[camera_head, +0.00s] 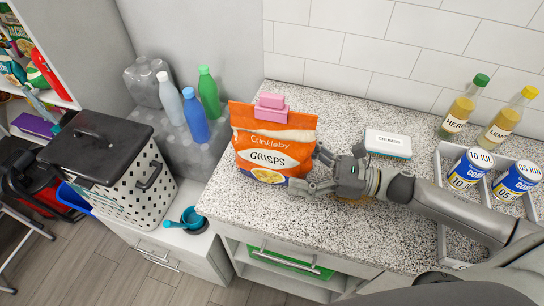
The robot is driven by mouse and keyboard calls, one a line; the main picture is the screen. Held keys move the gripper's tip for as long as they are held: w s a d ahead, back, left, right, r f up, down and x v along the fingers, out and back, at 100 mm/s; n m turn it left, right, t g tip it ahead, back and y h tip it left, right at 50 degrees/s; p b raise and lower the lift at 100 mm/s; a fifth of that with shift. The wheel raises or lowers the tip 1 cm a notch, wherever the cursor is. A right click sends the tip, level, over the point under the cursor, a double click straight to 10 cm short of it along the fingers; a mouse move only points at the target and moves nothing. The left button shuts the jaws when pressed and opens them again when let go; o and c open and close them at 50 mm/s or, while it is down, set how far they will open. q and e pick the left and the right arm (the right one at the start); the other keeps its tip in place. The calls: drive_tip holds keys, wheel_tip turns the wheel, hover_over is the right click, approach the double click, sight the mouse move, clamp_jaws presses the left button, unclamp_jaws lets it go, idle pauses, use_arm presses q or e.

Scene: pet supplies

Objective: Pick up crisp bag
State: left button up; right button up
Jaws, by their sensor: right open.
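The crisp bag (268,150) is orange and white with the words "Crinkleby GRISPS". It stands upright on the speckled counter, with a pink block-shaped item (271,106) at its top edge. My right gripper (311,172) reaches in from the right. Its open fingers are at the bag's lower right edge, one finger behind and one in front of it; whether they touch the bag I cannot tell. My left gripper is not in view.
Two cans (467,170) stand in a grey tray at the right, with two bottles (463,107) behind. A perforated bin (130,190) and several bottles (195,118) are at the left. Bare counter (250,208) lies before the bag.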

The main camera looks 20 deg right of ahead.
sight(278, 162)
drive_tip(key=shift+w+a, duration=0.15)
drive_tip(key=shift+a, duration=0.15)
drive_tip(key=shift+w+a+r, duration=0.15)
drive_tip(key=shift+a, duration=0.15)
drive_tip(key=p+x, duration=0.1)
drive_tip(key=x, duration=0.2)
drive_tip(key=shift+w+a+p, duration=0.3)
drive_tip(key=shift+a, duration=0.15)
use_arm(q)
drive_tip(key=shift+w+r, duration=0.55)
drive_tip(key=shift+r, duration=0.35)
use_arm(e)
drive_tip(key=shift+c, duration=1.2)
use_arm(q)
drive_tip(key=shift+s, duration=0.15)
use_arm(e)
clamp_jaws()
